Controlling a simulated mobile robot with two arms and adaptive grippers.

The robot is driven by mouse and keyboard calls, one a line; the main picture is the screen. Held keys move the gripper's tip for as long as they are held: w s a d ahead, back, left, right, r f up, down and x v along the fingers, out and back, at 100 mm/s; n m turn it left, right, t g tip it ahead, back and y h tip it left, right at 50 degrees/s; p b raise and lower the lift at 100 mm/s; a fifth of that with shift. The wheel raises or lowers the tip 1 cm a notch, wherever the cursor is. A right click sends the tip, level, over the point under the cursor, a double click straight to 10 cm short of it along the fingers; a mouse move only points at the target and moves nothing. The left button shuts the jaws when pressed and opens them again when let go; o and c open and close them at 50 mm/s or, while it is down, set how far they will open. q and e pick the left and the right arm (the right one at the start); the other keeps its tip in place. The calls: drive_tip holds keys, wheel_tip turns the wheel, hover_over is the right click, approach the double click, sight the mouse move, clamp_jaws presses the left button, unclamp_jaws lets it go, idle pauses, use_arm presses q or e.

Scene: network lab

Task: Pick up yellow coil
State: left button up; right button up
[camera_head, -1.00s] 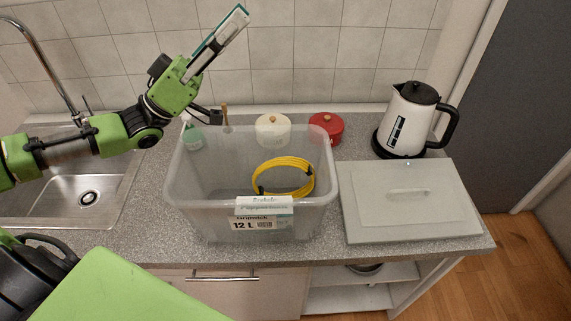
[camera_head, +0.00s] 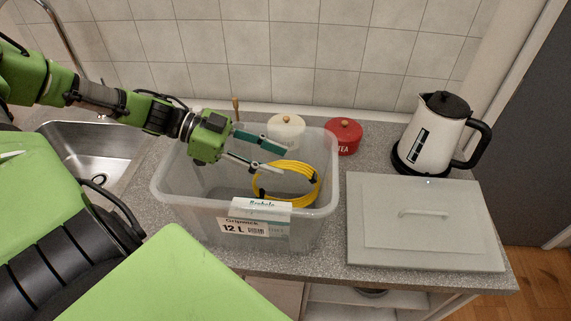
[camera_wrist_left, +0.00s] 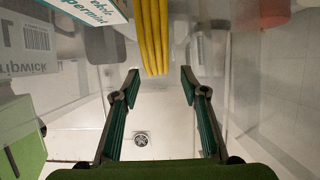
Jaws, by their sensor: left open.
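The yellow coil (camera_head: 287,184) is a round bundle of cable with dark ties, inside a clear plastic tub (camera_head: 183,199) near its right side. My left gripper (camera_head: 282,160) reaches in from the left over the tub. It is open and empty, with its fingers pointing right at the upper left part of the coil. In the left wrist view the coil (camera_wrist_left: 153,38) hangs as yellow strands at top centre, just beyond and between the two open fingers (camera_wrist_left: 160,78). My right gripper is not in view.
A white box (camera_head: 262,205) stands inside the tub's front wall. Behind are a white canister (camera_head: 287,126) and a red tea canister (camera_head: 344,137). A grey lid (camera_head: 420,240) and a white kettle (camera_head: 437,132) are at right. A sink (camera_head: 92,150) is at left.

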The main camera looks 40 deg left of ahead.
sight(306, 173)
use_arm(q)
drive_tip(key=x, duration=0.2)
drive_tip(key=shift+s+d+f, duration=0.1)
drive_tip(key=shift+d+f, duration=0.1)
drive_tip(key=shift+d, duration=0.05)
drive_tip(key=shift+w+d+f, duration=0.2)
drive_tip(key=shift+w+d, duration=0.05)
drive_tip(key=shift+d, duration=0.15)
drive_tip(key=b+x, duration=0.2)
drive_tip(key=x, duration=0.1)
drive_tip(key=shift+w+d+f, duration=0.2)
drive_tip(key=shift+f, duration=0.15)
drive_tip(key=shift+w+d+b, duration=0.25)
drive_tip(key=shift+d+b, duration=0.05)
drive_tip(key=shift+d, duration=0.1)
clamp_jaws()
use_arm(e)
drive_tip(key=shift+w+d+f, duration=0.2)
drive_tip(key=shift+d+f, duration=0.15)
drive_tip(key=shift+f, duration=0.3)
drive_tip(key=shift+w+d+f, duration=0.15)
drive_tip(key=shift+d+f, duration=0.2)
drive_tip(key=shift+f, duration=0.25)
